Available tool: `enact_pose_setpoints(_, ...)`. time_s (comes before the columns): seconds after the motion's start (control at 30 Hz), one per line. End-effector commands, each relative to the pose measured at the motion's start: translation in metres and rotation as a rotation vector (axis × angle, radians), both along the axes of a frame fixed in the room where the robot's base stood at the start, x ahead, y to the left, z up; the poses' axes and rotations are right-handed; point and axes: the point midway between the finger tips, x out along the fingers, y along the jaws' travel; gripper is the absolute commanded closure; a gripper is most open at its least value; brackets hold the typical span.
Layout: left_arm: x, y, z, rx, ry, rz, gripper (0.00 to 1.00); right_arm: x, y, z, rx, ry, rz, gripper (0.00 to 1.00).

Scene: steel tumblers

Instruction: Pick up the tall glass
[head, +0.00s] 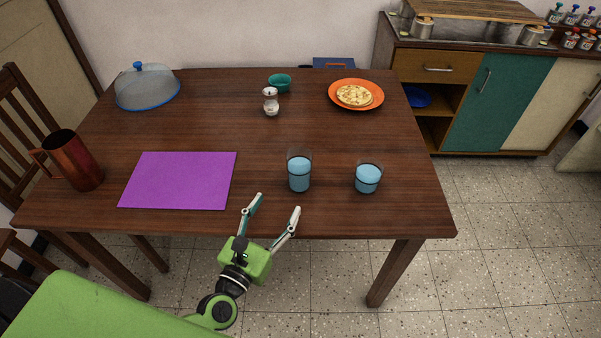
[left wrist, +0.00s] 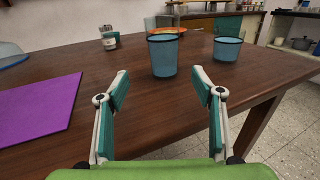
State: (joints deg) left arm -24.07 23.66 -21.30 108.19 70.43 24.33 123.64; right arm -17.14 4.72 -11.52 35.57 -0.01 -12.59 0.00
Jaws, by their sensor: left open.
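The tall glass (head: 299,172) stands upright near the front edge of the table, with blue liquid in it. It also shows in the left wrist view (left wrist: 163,57), ahead of the fingers. A shorter glass (head: 368,178) with blue liquid stands to its right and also shows in the left wrist view (left wrist: 227,49). My left gripper (head: 279,204) is open and empty at the table's front edge, short of the tall glass and a little to its left. In the left wrist view its fingers (left wrist: 160,82) are spread wide, with nothing between them. My right gripper is not in view.
A purple mat (head: 180,181) lies left of the tall glass, with a copper-coloured pitcher (head: 72,162) beyond it at the left. A shaker (head: 270,102), a teal bowl (head: 280,83), an orange plate (head: 372,101) and a blue-rimmed dome (head: 147,88) stand farther back. The table middle is clear.

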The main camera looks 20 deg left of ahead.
Motion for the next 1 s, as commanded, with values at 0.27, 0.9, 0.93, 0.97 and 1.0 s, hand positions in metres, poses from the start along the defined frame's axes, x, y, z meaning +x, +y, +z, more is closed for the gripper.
enact_pose_setpoints(0.27,0.053,-0.007,0.004,0.001,-0.002,-0.001,0.39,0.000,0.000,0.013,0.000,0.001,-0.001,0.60)
enact_pose_setpoints(0.9,0.119,-0.021,0.003,0.005,-0.002,-0.003,0.39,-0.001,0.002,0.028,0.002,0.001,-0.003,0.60)
enact_pose_setpoints(0.93,0.122,-0.021,0.003,0.005,-0.002,-0.003,0.39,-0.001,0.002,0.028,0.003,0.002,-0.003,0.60)
enact_pose_setpoints(0.97,0.124,-0.022,0.002,0.004,0.000,-0.003,0.39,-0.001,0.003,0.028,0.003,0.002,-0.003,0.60)
enact_pose_setpoints(1.0,0.125,-0.022,0.002,0.004,0.000,-0.003,0.39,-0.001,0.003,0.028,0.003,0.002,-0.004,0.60)
